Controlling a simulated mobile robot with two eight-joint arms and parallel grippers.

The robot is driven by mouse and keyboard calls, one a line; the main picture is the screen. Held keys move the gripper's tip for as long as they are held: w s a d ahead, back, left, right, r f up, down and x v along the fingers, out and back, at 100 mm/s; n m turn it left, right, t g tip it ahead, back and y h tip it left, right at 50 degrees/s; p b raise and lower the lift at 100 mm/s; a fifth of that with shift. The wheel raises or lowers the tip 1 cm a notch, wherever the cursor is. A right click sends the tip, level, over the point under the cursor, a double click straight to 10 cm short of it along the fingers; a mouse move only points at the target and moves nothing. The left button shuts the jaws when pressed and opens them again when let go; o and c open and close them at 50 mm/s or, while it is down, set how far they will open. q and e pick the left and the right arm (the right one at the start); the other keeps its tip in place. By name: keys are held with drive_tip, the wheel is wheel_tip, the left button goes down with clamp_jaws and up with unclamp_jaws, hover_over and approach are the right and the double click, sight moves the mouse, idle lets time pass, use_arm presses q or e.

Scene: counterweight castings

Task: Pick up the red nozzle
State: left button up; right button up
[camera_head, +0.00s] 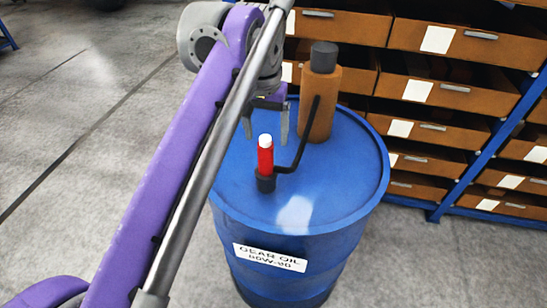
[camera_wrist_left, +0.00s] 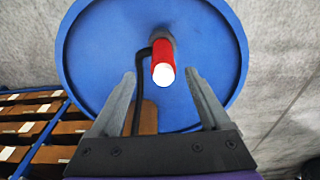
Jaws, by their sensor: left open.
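The red nozzle (camera_head: 265,158) has a white tip and stands upright in a black holder at the end of a bent black tube on the blue drum. In the left wrist view the nozzle (camera_wrist_left: 163,66) shows its white end toward the camera, ahead of and between the finger lines. My left gripper (camera_head: 266,122) is open and empty above the drum, behind the nozzle in the head view. Its two grey fingers (camera_wrist_left: 163,80) are spread apart in the wrist view, and neither appears to touch the nozzle. My right gripper is not in view.
The nozzle's holder joins an orange-brown cylinder (camera_head: 319,100) with a dark cap, standing on the drum. The blue drum (camera_head: 335,185) carries a gear oil label (camera_head: 269,257). Shelves with orange-brown bins (camera_head: 450,90) stand behind at right. The grey floor (camera_head: 80,110) at left is mostly clear.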

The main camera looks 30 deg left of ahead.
sight(266, 139)
use_arm(q)
drive_tip(key=f, duration=0.3)
drive_tip(key=shift+w+a+f+b, duration=0.2)
drive_tip(key=shift+w+f+b, duration=0.1)
drive_tip(key=shift+w+f, duration=0.1)
drive_tip(key=shift+s+f, duration=0.15)
drive_tip(key=shift+f, duration=0.4)
drive_tip(key=f, duration=0.5)
drive_tip(key=shift+w+a+b, duration=0.2)
drive_tip(key=shift+w+b, duration=0.15)
drive_tip(key=c, duration=1.2)
